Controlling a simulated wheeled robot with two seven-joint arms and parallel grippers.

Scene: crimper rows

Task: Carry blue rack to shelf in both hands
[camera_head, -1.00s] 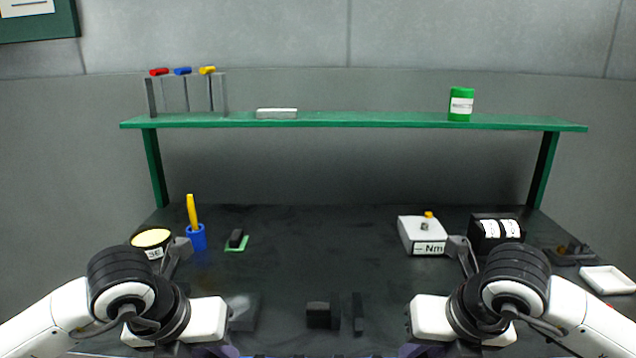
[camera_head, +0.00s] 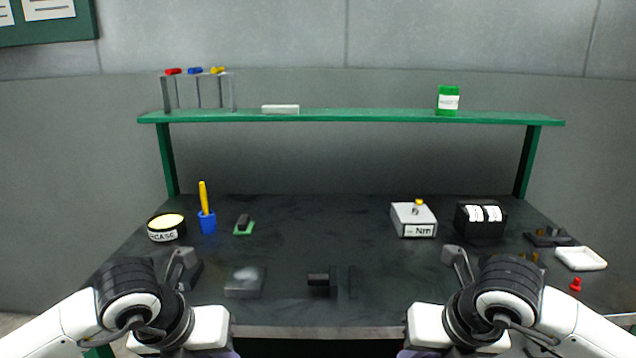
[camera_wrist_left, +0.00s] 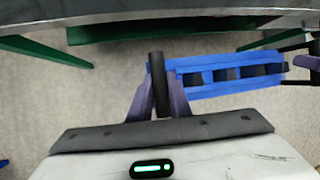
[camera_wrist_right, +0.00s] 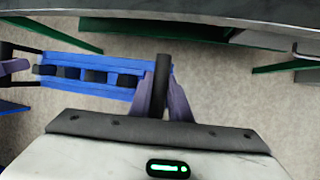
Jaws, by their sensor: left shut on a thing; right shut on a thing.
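The blue rack (camera_wrist_left: 230,88) shows in the left wrist view, held in front of the bench edge with floor beneath it. It also shows in the right wrist view (camera_wrist_right: 100,88). It has a row of dark slots. My left gripper (camera_wrist_left: 160,97) is shut on the dark upright handle at one end, and my right gripper (camera_wrist_right: 163,97) is shut on the handle at the other end. In the head view the rack and both gripper tips are hidden below the picture. The green shelf (camera_head: 350,116) stands raised along the back of the bench.
On the shelf are a grey stand (camera_head: 200,92) with coloured-handled tools at left, a pale block (camera_head: 281,109), and a green can (camera_head: 448,99) at right. Between block and can the shelf is clear. The bench (camera_head: 330,235) holds a white box (camera_head: 413,220) and several small items.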

